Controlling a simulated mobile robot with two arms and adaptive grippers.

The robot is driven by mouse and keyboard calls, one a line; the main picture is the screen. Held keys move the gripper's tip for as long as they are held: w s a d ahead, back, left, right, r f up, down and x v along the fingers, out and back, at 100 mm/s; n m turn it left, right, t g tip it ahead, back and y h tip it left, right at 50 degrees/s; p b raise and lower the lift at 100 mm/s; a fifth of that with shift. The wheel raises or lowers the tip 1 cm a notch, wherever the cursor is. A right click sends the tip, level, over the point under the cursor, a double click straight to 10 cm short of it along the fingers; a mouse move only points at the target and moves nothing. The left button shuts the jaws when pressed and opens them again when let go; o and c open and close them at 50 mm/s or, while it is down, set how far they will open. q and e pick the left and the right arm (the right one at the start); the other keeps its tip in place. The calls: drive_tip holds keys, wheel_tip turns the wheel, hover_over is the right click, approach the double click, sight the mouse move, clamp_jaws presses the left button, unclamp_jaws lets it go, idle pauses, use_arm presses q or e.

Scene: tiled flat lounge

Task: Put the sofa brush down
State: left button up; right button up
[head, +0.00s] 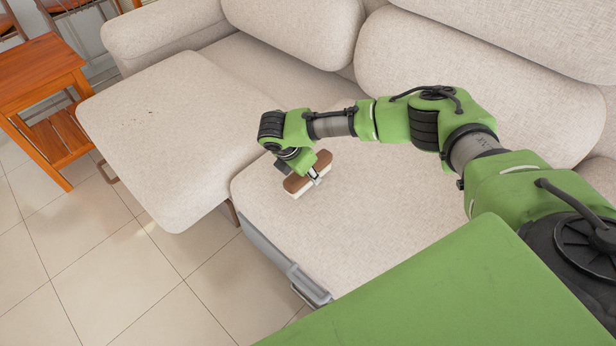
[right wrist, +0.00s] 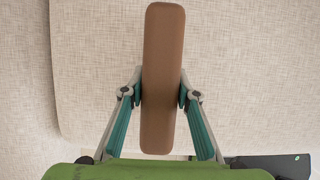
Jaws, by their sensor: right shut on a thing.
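The sofa brush (head: 322,160) has a brown back and pale bristles that face down. It is at the front part of the beige sofa seat (head: 370,220) in the head view. My right gripper (head: 313,175) is shut on the middle of the brush. In the right wrist view the brown back of the brush (right wrist: 162,80) stands lengthwise between the two fingers of the right gripper (right wrist: 161,93). The bristles are at or just above the seat; I cannot tell whether they touch. My left gripper is in neither view.
A chaise cushion (head: 170,130) extends to the left, with small dark specks on it. An orange wooden side table (head: 40,70) stands at the far left. Back cushions (head: 480,70) line the rear. The tiled floor (head: 120,270) at front left is clear.

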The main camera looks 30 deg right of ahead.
drive_tip(key=shift+f, duration=0.4)
drive_tip(key=o, duration=1.2)
drive_tip(key=shift+o, duration=0.2)
